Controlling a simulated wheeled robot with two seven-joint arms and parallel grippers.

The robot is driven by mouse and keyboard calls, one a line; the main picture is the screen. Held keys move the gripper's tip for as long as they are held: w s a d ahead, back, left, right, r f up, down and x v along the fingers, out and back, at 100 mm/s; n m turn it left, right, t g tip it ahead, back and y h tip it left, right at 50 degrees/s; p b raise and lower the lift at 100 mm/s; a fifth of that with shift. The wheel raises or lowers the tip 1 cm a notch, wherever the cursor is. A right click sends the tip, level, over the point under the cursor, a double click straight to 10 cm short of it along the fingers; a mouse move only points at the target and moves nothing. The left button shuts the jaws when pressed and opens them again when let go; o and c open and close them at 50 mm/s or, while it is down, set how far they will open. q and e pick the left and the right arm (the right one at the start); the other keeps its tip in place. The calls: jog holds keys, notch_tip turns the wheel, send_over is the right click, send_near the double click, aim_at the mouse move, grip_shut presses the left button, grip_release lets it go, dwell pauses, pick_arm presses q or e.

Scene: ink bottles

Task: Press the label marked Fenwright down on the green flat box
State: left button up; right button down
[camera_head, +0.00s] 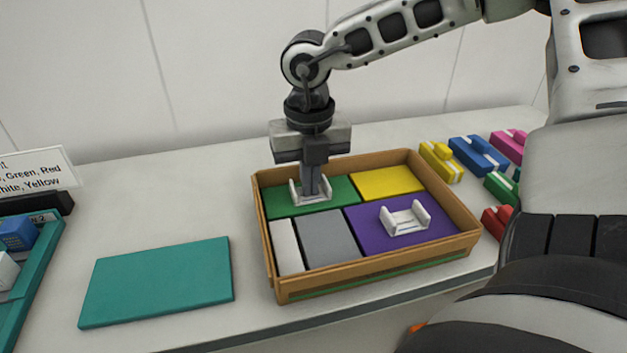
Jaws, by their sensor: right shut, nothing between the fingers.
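The green flat box (340,190) lies in the back left compartment area of a wooden tray (375,278). A white label piece with raised ends (325,197) sits on the green box; no writing on it is readable. My right gripper (312,193) points straight down, shut and empty, with its fingertips at this white piece between its raised ends. The fingers hide part of it, and I cannot tell whether they touch it. A similar white piece (405,219) sits on the purple flat box (440,230). My left gripper is out of view.
The tray also holds yellow (387,183), grey (328,238) and white (287,246) flat boxes. A teal mat (158,281) lies to the left. A teal rack (38,278) and sign (40,170) stand far left. Several coloured blocks (478,155) are at right.

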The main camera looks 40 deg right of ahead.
jog(key=shift+r+p, duration=0.8)
jog(key=shift+r, duration=1)
jog(key=shift+r+p, duration=0.6)
jog(key=shift+r, duration=1.05)
